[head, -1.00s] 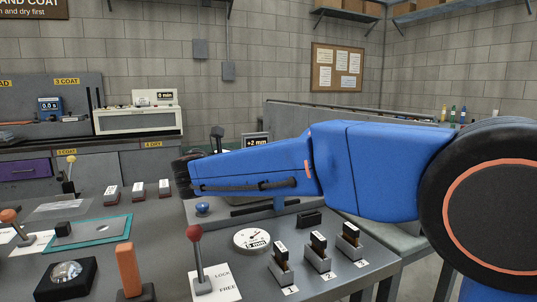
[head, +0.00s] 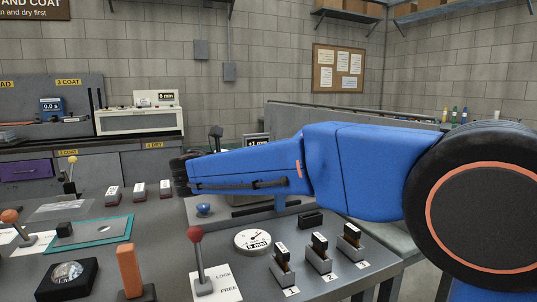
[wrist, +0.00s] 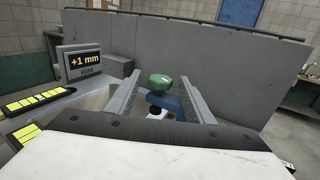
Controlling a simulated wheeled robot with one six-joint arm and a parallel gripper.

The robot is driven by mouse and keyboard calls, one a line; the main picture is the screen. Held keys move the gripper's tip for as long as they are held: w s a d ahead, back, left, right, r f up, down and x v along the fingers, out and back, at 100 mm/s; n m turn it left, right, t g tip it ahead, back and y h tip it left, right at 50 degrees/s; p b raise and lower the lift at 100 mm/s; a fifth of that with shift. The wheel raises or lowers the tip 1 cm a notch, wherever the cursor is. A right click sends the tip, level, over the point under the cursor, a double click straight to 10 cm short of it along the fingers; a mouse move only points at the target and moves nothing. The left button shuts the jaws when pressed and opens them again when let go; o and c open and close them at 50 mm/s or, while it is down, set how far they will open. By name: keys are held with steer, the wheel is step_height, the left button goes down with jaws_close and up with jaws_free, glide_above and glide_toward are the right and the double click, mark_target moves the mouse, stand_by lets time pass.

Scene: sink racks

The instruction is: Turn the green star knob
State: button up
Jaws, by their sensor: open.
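The green knob (wrist: 160,83) shows in the wrist view, above a blue block (wrist: 171,102). It appears between the two grey fingers of my gripper (wrist: 160,77), near their far ends. The fingers are apart, with a gap on each side of the knob. I cannot tell how far the knob sits in depth between the tips. In the head view my blue arm hides the knob and the fingers. A display marked RIM (wrist: 86,61) reads +1 mm, left of the fingers in the wrist view.
A grey panel (wrist: 200,42) rises behind the knob. Yellow-marked strips (wrist: 38,98) lie at left.

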steer(key=v, duration=1.7)
steer(key=shift+s, duration=0.15)
steer(key=shift+a, duration=0.1)
stand_by(0.6)
